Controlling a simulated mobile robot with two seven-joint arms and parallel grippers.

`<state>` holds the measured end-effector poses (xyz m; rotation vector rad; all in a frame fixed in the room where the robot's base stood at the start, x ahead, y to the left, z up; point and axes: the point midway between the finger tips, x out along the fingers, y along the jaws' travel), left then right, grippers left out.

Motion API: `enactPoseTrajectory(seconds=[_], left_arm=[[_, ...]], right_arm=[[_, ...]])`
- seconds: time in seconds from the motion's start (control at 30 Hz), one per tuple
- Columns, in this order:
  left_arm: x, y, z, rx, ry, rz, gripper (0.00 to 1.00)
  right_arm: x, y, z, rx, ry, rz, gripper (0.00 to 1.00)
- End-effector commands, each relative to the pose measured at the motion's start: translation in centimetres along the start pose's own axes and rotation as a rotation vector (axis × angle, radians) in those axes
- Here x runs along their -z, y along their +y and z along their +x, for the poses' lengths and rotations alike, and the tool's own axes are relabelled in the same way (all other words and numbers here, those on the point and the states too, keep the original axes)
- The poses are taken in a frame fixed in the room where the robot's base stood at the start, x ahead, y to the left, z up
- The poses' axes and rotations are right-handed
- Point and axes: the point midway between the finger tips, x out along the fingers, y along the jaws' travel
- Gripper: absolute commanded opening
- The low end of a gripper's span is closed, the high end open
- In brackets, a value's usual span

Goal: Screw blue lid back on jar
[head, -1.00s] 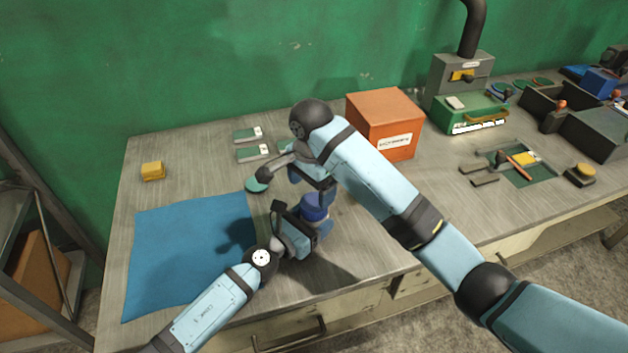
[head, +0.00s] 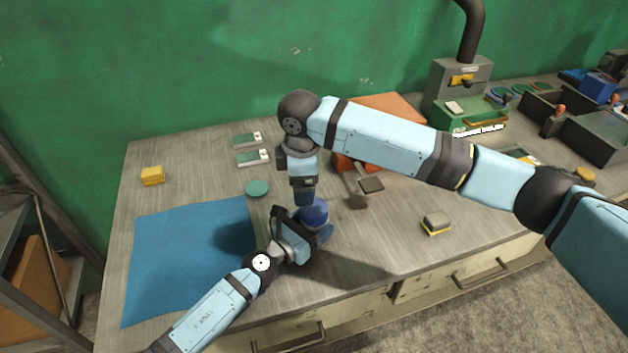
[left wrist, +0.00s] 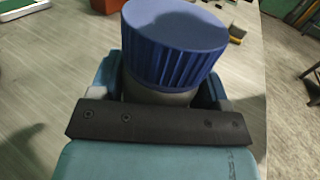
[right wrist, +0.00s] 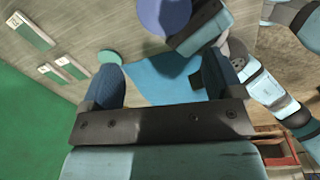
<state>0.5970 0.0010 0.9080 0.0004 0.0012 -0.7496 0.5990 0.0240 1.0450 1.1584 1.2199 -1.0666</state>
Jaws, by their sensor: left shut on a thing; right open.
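The jar (left wrist: 160,97) has a greyish body and stands between the fingers of my left gripper (head: 318,236). That gripper is shut on the jar's body, below the lid. The ribbed blue lid (left wrist: 175,45) sits on top of the jar; I cannot tell how tightly it is seated. The lid also shows in the head view (head: 314,212) and at the top of the right wrist view (right wrist: 165,14). My right gripper (right wrist: 160,85) is open and empty, with the lid outside its fingers. In the head view it hangs just behind the lid, partly hidden.
A blue mat (head: 190,250) lies on the left of the bench. A teal disc (head: 257,188) and two cards lie behind. A yellow block (head: 152,175) is far left. An orange box (head: 395,105) stands behind my right arm. A sponge (head: 436,223) lies on clear bench to the right.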

Motion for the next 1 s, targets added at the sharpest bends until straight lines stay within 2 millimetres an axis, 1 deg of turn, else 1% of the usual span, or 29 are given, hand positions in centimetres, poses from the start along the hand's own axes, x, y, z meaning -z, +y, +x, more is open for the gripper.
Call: enactPoseTrajectory(seconds=[0.03, 0.1, 0.2, 0.33, 0.5, 0.8, 0.87, 1.0], left_arm=[[0.0, 0.0, 0.0, 0.000, 0.000, 0.000, 0.03], [0.0, 0.0, 0.0, 0.000, 0.000, 0.000, 0.03], [0.0, 0.0, 0.0, 0.000, 0.000, 0.000, 0.03], [0.0, 0.0, 0.0, 0.000, 0.000, 0.000, 0.03], [0.0, 0.0, 0.0, 0.000, 0.000, 0.000, 0.03], [0.0, 0.0, 0.0, 0.000, 0.000, 0.000, 0.03], [0.0, 0.0, 0.0, 0.000, 0.000, 0.000, 0.03], [0.0, 0.0, 0.0, 0.000, 0.000, 0.000, 0.03]], right_arm=[[-0.5, 0.1, 0.0, 0.008, -0.004, -0.099, 0.86], [-1.0, -0.1, 0.1, 0.024, -0.003, -0.236, 0.86], [-1.6, -0.2, 0.2, 0.043, 0.002, -0.392, 0.86], [-2.2, -0.3, 0.3, 0.060, 0.011, -0.523, 0.86], [-2.4, -0.4, 0.3, 0.068, 0.015, -0.587, 0.86], [-2.4, -0.4, 0.4, 0.068, 0.016, -0.588, 0.86], [-2.4, -0.4, 0.6, 0.069, 0.015, -0.588, 0.86], [-2.4, -0.5, 2.0, 0.070, 0.016, -0.586, 0.86]])
